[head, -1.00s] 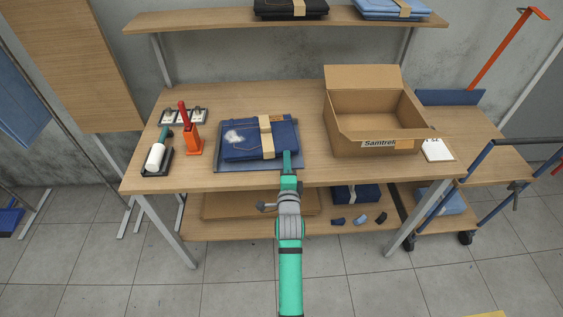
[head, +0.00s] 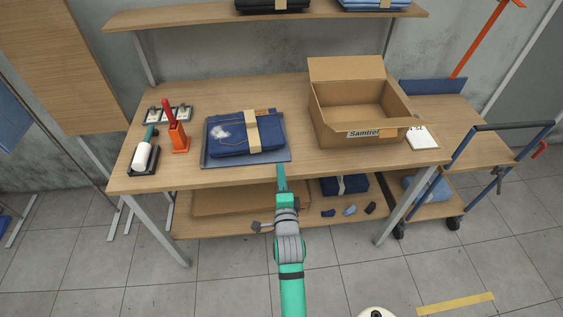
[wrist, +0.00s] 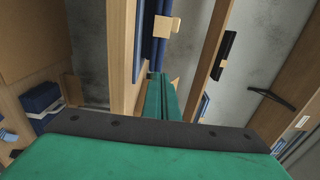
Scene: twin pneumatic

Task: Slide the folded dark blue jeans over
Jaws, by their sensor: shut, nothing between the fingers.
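The folded dark blue jeans (head: 230,141) lie on a grey-blue tray (head: 207,161) on the wooden table. A tan paper band wraps them, and a whitish patch shows on their left part. In the wrist view the jeans (wrist: 148,49) appear at the top with their band. My gripper (head: 281,170) is shut and empty. In the head view its tip is in front of the tray, near the table's front edge, apart from the jeans. Its green fingers also show in the wrist view (wrist: 158,90).
An open cardboard box (head: 343,130) stands right of the jeans. An orange holder (head: 179,140) and a lint roller (head: 143,156) stand to the left. A white notepad (head: 422,138) lies at the right. A lower shelf (head: 230,220) holds more folded jeans (head: 355,186). Bare tabletop lies between tray and box.

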